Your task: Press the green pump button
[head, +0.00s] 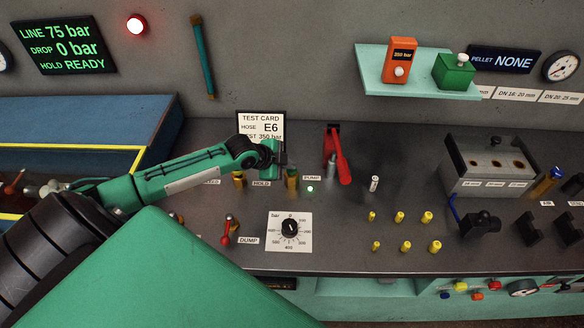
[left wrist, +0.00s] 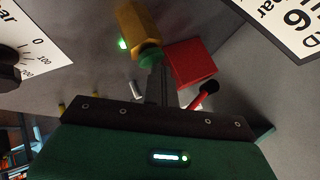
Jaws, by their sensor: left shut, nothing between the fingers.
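The green pump button is a green cap on a yellow housing (head: 292,180), beside the PUMP label (head: 312,178) on the dark bench. In the left wrist view, the green cap (left wrist: 150,59) is just ahead of my fingertips. My left gripper (head: 281,158) is shut and empty, close to the button in the head view and partly covering its top. The left wrist view shows its fingers (left wrist: 160,85) together, tips near the cap's edge; I cannot tell whether they touch. A small green lamp (head: 309,188) glows beside the button. My right gripper is not in view.
A red lever (head: 338,158) stands close right of the button. The test card (head: 262,124) stands behind my gripper. A dial (head: 290,228) and the red DUMP lever (head: 228,228) are nearer the front. The wall display (head: 64,46) reads LINE 75 bar, DROP 0 bar, HOLD READY.

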